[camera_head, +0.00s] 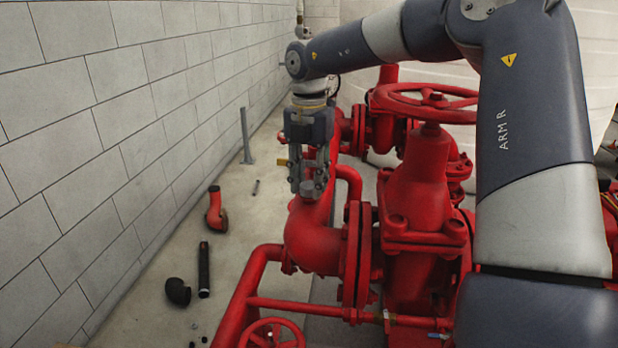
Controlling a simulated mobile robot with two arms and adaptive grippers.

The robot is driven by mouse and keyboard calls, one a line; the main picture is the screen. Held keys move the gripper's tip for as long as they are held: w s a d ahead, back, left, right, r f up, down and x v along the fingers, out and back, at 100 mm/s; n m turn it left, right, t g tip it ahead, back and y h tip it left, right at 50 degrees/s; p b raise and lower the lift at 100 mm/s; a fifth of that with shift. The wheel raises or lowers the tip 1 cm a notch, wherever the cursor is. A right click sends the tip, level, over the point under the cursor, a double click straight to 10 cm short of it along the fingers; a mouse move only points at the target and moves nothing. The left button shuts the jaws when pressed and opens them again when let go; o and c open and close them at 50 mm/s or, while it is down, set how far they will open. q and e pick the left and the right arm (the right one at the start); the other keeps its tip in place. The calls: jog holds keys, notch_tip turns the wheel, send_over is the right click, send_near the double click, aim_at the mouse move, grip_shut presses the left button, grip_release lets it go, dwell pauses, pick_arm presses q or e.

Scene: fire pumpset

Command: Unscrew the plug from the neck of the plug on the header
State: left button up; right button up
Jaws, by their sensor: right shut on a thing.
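My right gripper (308,188) points down from the bent right arm. It is shut on the small grey plug (301,202) at the top of the red header elbow (313,238). The fingers hide most of the plug, and the neck beneath it cannot be made out clearly. I cannot tell how far the plug is threaded in. My left gripper is out of view.
A red gate valve (424,200) with a handwheel (424,102) stands right of the elbow, under my right arm. A block wall (130,100) runs along the left. Loose pipe pieces, including a black elbow (177,292) and black tube (204,268), lie on the floor.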

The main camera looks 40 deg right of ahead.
jog(key=n, duration=0.3)
jog(key=shift+r+n+p, duration=0.1)
jog(key=shift+n+p, duration=0.5)
jog(key=shift+n, duration=1.8)
jog(key=shift+n+p, duration=0.55)
jog(key=shift+n, duration=1.75)
